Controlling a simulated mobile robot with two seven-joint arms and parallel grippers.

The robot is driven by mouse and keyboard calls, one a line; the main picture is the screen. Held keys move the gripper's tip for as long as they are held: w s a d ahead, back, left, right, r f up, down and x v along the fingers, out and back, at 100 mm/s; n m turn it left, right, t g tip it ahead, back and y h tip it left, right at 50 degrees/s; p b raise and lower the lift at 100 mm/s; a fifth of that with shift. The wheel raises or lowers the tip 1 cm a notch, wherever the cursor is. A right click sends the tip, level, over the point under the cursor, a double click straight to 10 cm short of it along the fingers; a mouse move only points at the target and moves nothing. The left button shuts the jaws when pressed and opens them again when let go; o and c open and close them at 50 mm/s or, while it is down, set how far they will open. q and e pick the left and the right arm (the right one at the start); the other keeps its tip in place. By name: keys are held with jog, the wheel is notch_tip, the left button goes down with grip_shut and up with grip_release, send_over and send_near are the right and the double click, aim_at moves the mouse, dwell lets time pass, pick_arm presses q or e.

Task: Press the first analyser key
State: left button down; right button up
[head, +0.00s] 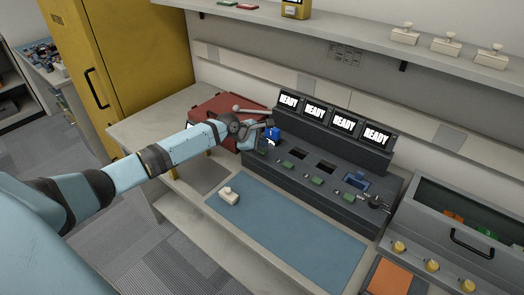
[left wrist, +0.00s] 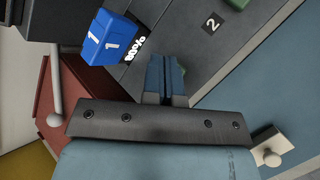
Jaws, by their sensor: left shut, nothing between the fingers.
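The analyser (head: 310,170) is a dark console with four screens reading READY. A blue radio (head: 272,133) marked 1 stands in its first bay; it also shows in the left wrist view (left wrist: 108,38). Green keys (head: 289,167) run along the console's front. My left gripper (head: 261,149) is shut and empty, at the console's left end in front of the blue radio. My right gripper is not in view.
A red case (head: 213,108) lies left of the analyser. A white device (head: 229,195) rests on the blue mat (head: 290,222), which is otherwise clear. A grey cabinet with a black handle (head: 472,243) stands at right. A shelf (head: 350,32) runs above.

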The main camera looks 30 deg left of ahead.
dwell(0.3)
pick_arm(q)
jog(key=shift+f+p, duration=0.35)
jog(key=shift+p, duration=0.05)
jog(key=shift+f, duration=0.5)
dwell(0.7)
jog(key=shift+r+p, duration=0.85)
jog(key=shift+p, duration=0.4)
